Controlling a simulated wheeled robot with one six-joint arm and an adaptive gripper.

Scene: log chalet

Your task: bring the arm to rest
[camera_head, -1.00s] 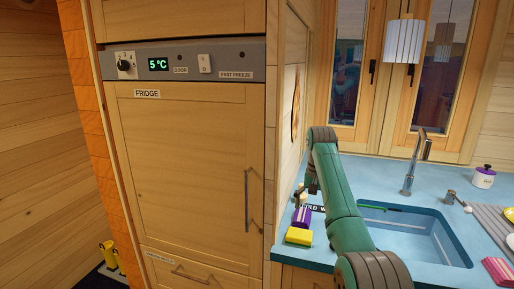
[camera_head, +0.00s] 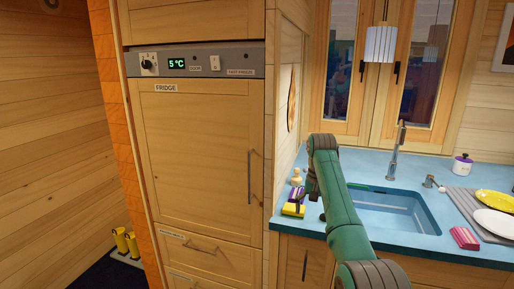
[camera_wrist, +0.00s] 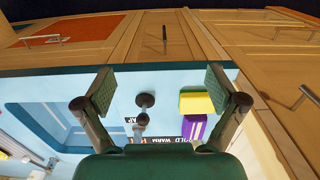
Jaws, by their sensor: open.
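My green arm reaches out over the blue counter (camera_head: 350,160) beside the sink (camera_head: 405,210) in the head view. My gripper (camera_wrist: 160,82) shows in the wrist view with its two dark fingers wide apart and nothing between the pads. In the head view the gripper end is mostly hidden behind the arm. In the wrist view a yellow sponge (camera_wrist: 196,102) and a purple block (camera_wrist: 194,127) lie near the right finger. A dark tap-like fitting (camera_wrist: 143,115) shows between the fingers, near a label with the word WARM.
The fridge (camera_head: 200,150) stands shut at the left. A tap (camera_head: 397,145) rises behind the sink. Plates (camera_head: 494,222), a pink block (camera_head: 464,238) and a lidded white pot (camera_head: 462,165) stand at the right. A lamp (camera_head: 380,44) hangs above. Yellow boots (camera_head: 126,243) stand at the far left.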

